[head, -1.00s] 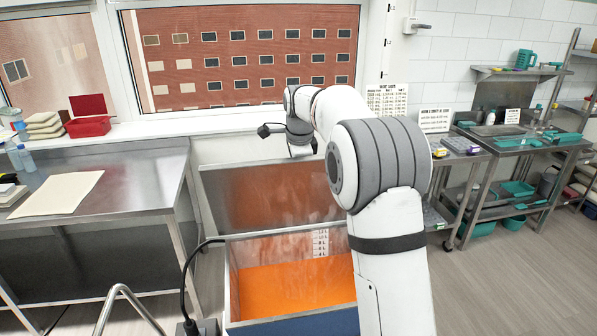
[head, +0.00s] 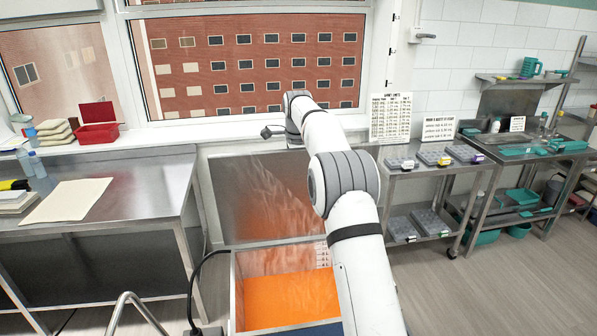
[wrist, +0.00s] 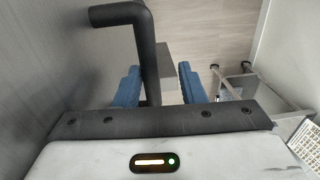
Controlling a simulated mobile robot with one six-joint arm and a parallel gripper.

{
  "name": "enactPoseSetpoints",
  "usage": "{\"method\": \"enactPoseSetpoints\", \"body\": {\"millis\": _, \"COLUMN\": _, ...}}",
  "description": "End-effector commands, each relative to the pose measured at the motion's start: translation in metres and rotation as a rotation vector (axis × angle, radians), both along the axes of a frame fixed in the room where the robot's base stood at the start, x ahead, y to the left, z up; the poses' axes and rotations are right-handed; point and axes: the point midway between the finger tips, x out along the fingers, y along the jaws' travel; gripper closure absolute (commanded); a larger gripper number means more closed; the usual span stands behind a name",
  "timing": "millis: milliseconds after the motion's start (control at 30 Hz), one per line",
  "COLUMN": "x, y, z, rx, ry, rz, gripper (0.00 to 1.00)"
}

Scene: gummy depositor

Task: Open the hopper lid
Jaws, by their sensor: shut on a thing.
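The hopper lid (head: 262,195), a grey metal panel, stands raised behind the open hopper (head: 233,292). Orange mass (head: 285,300) shows inside the hopper. In the wrist view my gripper (wrist: 160,85) has its blue fingers on either side of a black bent bar, the lid handle (wrist: 146,45), and is shut on it. The lid's face (wrist: 50,50) fills the left of that view. In the head view my arm reaches over the hopper to the lid's top edge; the fingers and their grip are hidden there.
A steel table (head: 150,185) with a cream sheet (head: 66,200) stands left, and a red box (head: 97,133) sits on the sill. A cart with grey moulds (head: 435,158) stands right. A black cable and a bent metal rail lie near the hopper's left.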

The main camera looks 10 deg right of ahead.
Motion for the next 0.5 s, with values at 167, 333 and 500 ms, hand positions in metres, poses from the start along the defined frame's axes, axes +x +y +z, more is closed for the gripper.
{"method": "enactPoseSetpoints", "body": {"millis": 167, "x": 0.0043, "y": 0.0029, "z": -0.0136, "rx": 0.007, "ry": 0.002, "rz": 0.001, "gripper": 1.00}}
{"method": "enactPoseSetpoints", "body": {"millis": 333, "x": 0.0041, "y": 0.0021, "z": -0.0144, "rx": 0.007, "ry": 0.003, "rz": 0.001, "gripper": 1.00}}
{"method": "enactPoseSetpoints", "body": {"millis": 500, "x": 0.0036, "y": 0.0016, "z": -0.0153, "rx": 0.007, "ry": 0.006, "rz": 0.000, "gripper": 0.61}}
